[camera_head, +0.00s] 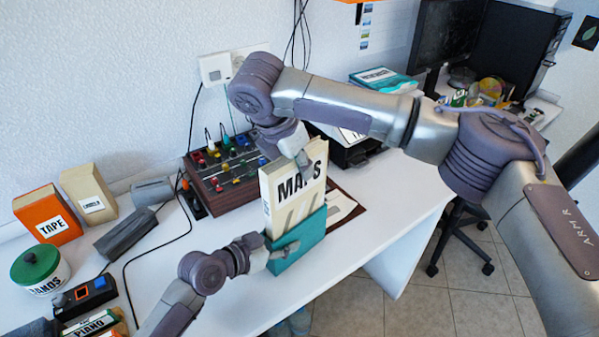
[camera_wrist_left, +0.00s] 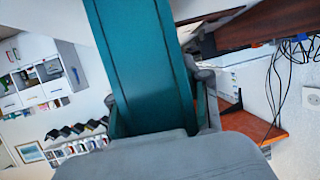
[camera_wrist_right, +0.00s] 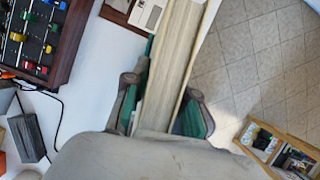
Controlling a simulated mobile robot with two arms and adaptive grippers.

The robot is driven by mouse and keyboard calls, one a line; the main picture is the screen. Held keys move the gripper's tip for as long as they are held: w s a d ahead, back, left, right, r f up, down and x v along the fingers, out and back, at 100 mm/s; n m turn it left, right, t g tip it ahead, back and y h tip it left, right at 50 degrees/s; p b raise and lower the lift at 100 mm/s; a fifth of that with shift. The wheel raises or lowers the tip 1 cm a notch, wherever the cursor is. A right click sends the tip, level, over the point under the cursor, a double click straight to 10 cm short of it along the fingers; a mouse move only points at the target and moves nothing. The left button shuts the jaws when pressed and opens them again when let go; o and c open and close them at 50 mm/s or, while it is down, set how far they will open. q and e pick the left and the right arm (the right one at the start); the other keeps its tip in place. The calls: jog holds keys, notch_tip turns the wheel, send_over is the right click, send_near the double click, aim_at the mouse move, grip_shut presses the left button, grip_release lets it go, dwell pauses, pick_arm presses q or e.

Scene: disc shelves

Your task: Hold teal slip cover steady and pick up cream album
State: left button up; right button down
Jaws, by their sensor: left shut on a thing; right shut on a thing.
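The cream album (camera_head: 292,187), marked MAPS, stands upright in the teal slip cover (camera_head: 300,243), with its upper part out of the cover. My left gripper (camera_head: 282,250) is shut on the teal slip cover low on its side; the cover also fills the middle of the left wrist view (camera_wrist_left: 142,60). My right gripper (camera_head: 303,158) is shut on the cream album at its top edge. The album's lower part is hidden inside the cover.
A mixer box with coloured knobs (camera_head: 225,170) stands behind the album. An orange TAPE box (camera_head: 48,215), a cream box (camera_head: 90,192) and a green-lidded tin (camera_head: 40,268) are at the left.

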pick_arm(q)
jog(key=o, duration=1.2)
jog(key=shift+o, duration=0.2)
jog(key=shift+a, duration=0.1)
jog(key=v, duration=1.2)
jog(key=shift+r, duration=0.2)
